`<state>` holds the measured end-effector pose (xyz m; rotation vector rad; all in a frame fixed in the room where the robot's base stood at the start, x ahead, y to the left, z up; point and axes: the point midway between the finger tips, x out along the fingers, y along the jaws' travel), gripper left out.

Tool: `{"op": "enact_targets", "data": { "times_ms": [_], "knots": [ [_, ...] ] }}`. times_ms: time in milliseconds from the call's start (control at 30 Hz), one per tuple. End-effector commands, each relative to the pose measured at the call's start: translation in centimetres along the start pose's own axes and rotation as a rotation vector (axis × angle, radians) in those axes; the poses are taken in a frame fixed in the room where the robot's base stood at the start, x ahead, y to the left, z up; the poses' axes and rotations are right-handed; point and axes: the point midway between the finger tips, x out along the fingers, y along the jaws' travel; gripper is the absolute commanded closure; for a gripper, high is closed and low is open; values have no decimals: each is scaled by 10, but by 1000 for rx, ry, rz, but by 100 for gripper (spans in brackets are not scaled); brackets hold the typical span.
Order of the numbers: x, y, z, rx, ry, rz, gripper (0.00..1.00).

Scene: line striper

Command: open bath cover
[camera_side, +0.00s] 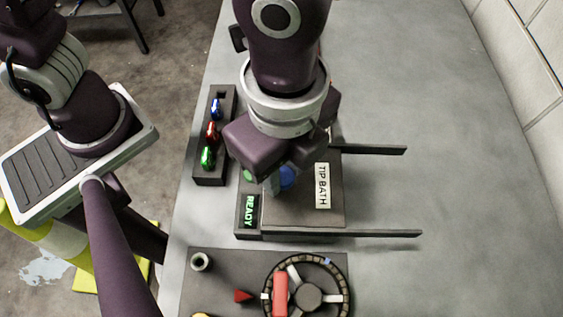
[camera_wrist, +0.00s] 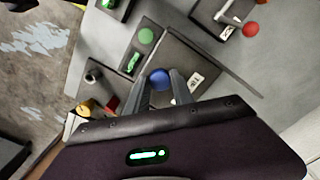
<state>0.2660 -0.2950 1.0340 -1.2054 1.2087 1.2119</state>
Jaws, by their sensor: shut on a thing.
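The bath cover (camera_side: 299,215) is a flat dark-grey plate labelled "TIP BATH", lying level at the left end of two rails. Its blue round knob (camera_side: 288,178) stands near the plate's left side, partly hidden by my gripper (camera_side: 277,182). In the wrist view, the blue knob (camera_wrist: 159,78) sits between the fingertips of my gripper (camera_wrist: 160,80), which is shut on it. The cover (camera_wrist: 197,62) spreads out beyond the knob there. The inside of the bath is not visible.
Two dark rails (camera_side: 385,233) run right over clear bench. A green "READY" sign (camera_side: 250,211) borders the cover's left. A rack (camera_side: 228,100) holds blue, red and green pieces. A wheel (camera_side: 308,295) with a red handle is in front. A red ball (camera_wrist: 250,29) shows in the wrist view.

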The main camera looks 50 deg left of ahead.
Motion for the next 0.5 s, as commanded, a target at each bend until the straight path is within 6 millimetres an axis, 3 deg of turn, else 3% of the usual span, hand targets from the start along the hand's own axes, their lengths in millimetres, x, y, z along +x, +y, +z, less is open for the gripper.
{"op": "enact_targets", "data": {
  "times_ms": [300,500],
  "knots": [
    [-1,-52,-53,-2,6,-3,100],
    [-1,-70,-70,-1,5,-4,100]
  ]
}}
